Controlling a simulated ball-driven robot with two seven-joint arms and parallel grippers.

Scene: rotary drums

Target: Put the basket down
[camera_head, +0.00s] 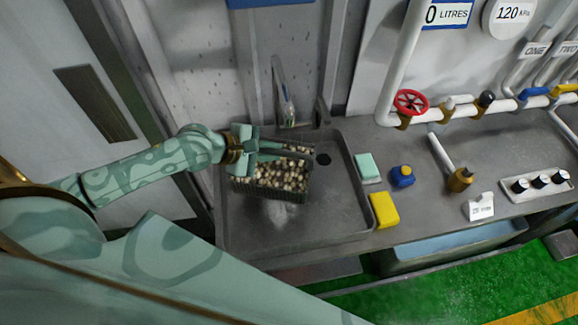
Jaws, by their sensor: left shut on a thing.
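A dark wire basket (268,192) full of small pale and brown round pieces is in the grey sink (345,212), toward its left side. My left gripper (268,152) is over the basket's far part and is shut on it, with its fingers covering part of the top. I cannot tell whether the basket's bottom touches the sink floor. My right gripper is not in view.
A tap (284,95) stands behind the sink. On the right ledge are a green sponge (367,167), a yellow sponge (384,209) and a blue knob (402,176). A red valve wheel (411,102) is farther back. The sink's right and front floor is clear.

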